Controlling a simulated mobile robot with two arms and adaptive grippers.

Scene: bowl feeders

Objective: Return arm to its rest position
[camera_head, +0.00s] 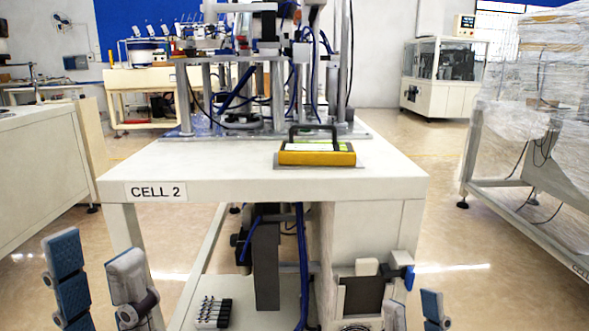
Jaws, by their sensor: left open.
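My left gripper (94,258) is at the lower left, in front of the table's left front leg. Its two fingers, one showing blue pads and one grey, stand apart with nothing between them. My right gripper (413,304) is at the lower right edge, below tabletop height. Only its fingertips show, apart and with nothing seen between them. Both arms behind the grippers are out of frame. Neither gripper appears to touch the table.
A white table marked CELL 2 (240,182) stands ahead, carrying a yellow container with a black handle (317,158) and a machine (270,100). A lower shelf (255,308) holds small parts. A wrapped machine (535,85) stands right, a cabinet (40,170) left. Floor is open right.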

